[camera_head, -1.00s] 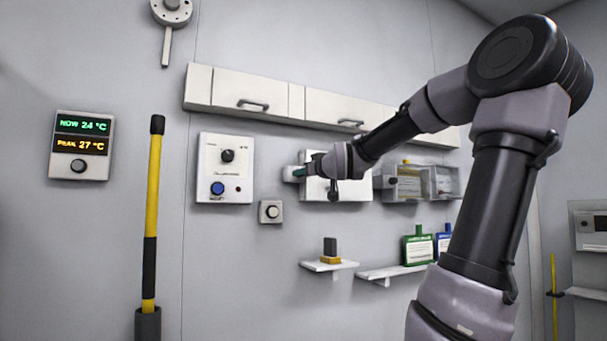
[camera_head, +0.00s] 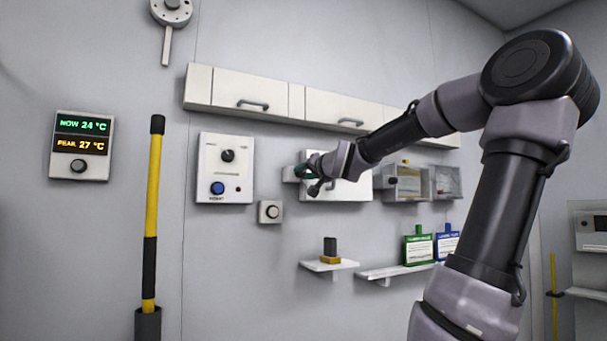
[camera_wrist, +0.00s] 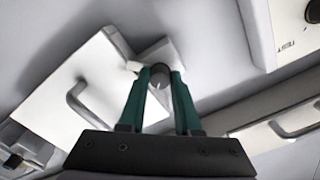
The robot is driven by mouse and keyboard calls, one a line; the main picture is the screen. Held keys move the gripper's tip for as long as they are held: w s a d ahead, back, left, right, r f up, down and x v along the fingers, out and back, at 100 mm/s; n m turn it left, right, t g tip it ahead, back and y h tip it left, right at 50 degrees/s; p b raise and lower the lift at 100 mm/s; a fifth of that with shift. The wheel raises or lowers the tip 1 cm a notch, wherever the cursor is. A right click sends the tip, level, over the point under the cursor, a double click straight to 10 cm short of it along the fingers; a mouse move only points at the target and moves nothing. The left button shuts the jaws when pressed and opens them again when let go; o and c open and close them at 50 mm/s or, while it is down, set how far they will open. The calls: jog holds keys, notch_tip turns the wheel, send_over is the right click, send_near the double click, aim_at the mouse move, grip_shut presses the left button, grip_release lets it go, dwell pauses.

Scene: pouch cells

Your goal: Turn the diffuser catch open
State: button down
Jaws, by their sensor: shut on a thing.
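The diffuser appears to be the white wall panel (camera_head: 352,188), partly hidden behind my arm. In the wrist view the white panel (camera_wrist: 75,95) has a grey bar handle (camera_wrist: 76,100). At its edge is the catch, a dark round knob (camera_wrist: 160,77) on a pale block. My gripper's green fingers (camera_wrist: 161,84) are shut on this knob, one finger on each side. In the head view my gripper (camera_head: 303,171) is at the panel's left edge; the catch is hidden there.
A control box (camera_head: 225,168) with knobs hangs left of the panel, with a small button box (camera_head: 270,212) below it. Cabinets (camera_head: 250,92) run above. Clear boxes (camera_head: 408,184) are on the right. A small shelf (camera_head: 328,266) sits below.

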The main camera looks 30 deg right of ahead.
jog(key=m, duration=0.4)
jog(key=shift+m, duration=2.2)
jog(key=c, duration=0.6)
grip_release()
jog(key=s, duration=1)
jog(key=shift+s+d, duration=0.2)
jog(key=shift+s, duration=0.2)
